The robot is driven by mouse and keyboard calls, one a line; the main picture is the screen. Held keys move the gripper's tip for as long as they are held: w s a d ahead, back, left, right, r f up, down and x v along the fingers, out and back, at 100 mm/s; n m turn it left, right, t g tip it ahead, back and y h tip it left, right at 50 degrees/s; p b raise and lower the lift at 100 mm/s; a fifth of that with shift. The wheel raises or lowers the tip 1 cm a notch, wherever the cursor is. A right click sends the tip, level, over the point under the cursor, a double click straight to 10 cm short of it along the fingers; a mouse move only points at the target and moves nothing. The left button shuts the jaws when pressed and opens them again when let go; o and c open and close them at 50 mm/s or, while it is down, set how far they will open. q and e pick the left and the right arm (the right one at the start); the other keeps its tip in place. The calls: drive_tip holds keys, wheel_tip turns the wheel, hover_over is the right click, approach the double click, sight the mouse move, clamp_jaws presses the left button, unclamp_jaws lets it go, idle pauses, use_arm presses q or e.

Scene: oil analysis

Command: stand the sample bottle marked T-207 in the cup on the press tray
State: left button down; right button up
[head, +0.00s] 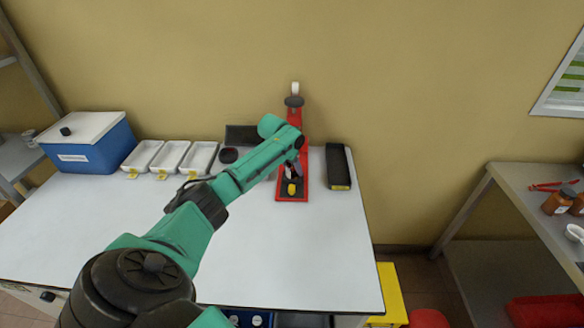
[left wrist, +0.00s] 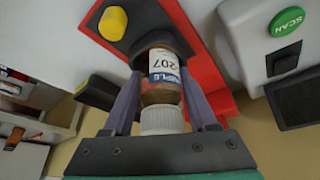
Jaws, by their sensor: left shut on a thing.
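The sample bottle (left wrist: 163,68) is brown with a white cap, and its label reads 207 in the left wrist view. My left gripper (left wrist: 163,92) is shut on it, one finger on each side. The bottle's far end meets a black, cup-like part (left wrist: 157,40) on the press. I cannot tell whether it is inside that part or just above it. The red press (head: 291,197) stands near the back of the white table, and my left gripper (head: 294,170) is over its tray. The arm hides the bottle in the head view. My right gripper is not in view.
A yellow knob (head: 291,189) sits at the front of the press tray. White trays (head: 170,156) and a blue cooler (head: 88,146) stand left. A green SCAN button (left wrist: 287,22) shows on a white device. The front right tabletop is clear.

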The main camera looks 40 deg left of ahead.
use_arm(q)
drive_tip(key=shift+s+d+f, duration=0.15)
drive_tip(key=shift+s+f, duration=0.1)
drive_tip(key=shift+f, duration=0.25)
drive_tip(key=shift+c, duration=1)
unclamp_jaws()
drive_tip(key=shift+s+f, duration=0.1)
drive_tip(key=shift+f, duration=0.05)
drive_tip(key=shift+r, duration=0.2)
drive_tip(key=w+b+v, duration=0.1)
drive_tip(key=v, duration=1.1)
drive_tip(key=shift+a+r, duration=0.2)
drive_tip(key=shift+r, duration=0.4)
drive_tip(key=shift+r, duration=0.1)
